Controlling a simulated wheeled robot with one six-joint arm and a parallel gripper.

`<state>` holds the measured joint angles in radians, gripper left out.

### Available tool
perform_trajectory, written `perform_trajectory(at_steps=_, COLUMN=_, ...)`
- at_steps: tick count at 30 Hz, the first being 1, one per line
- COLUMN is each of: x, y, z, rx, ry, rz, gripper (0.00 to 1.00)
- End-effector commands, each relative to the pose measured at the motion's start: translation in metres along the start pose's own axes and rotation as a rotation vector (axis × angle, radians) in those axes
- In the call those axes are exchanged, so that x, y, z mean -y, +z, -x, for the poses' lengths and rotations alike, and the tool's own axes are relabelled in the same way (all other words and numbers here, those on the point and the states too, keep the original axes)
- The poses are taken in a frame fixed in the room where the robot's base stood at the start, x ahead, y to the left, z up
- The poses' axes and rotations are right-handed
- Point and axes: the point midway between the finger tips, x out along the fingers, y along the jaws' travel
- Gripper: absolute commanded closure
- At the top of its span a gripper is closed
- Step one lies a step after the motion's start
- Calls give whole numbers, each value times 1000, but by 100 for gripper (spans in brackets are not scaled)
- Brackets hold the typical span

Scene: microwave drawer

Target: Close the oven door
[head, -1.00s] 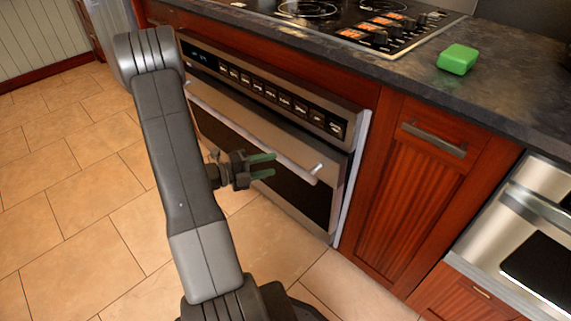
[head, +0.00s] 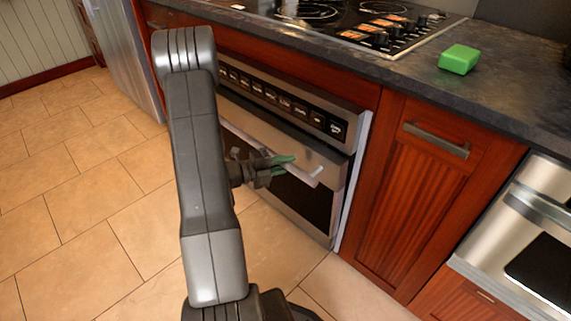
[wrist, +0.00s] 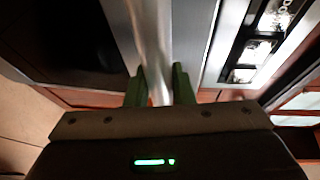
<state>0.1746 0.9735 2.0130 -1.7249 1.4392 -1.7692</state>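The oven door (head: 302,205) is a steel-framed dark panel below the oven's button strip. It looks nearly upright; I cannot tell whether it is fully shut. Its long bar handle (head: 305,177) runs across its top. My gripper (head: 281,166), with green fingers, is at the handle, and my arm hides the door's left part. In the wrist view the handle (wrist: 153,45) passes between the two fingers (wrist: 160,88). The fingers stand apart on either side of it, with no clear grip on it.
A dark countertop (head: 400,75) with a cooktop (head: 340,22) is above the oven. A green block (head: 459,59) lies on it. A wooden cabinet (head: 415,205) and a steel appliance (head: 525,240) stand to the right. The tiled floor (head: 85,190) at left is clear.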

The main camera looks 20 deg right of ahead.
Motion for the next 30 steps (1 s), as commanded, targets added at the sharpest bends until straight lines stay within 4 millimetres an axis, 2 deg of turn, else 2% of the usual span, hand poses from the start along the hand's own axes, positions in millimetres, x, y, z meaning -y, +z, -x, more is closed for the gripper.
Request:
perform_trajectory(at_steps=1, x=0, y=0, z=0, rx=0, ry=0, rz=0, gripper=90)
perform_trajectory(at_steps=3, x=0, y=0, z=0, rx=0, ry=0, rz=0, gripper=100)
perform_trajectory(at_steps=10, x=4, y=1, z=-3, rx=-2, ry=8, rz=3, gripper=100)
perform_trajectory(at_steps=21, x=17, y=13, z=-33, rx=-3, ry=82, rz=33, gripper=100)
perform_trajectory(at_steps=30, x=17, y=16, z=-37, rx=0, ry=85, rz=32, gripper=100)
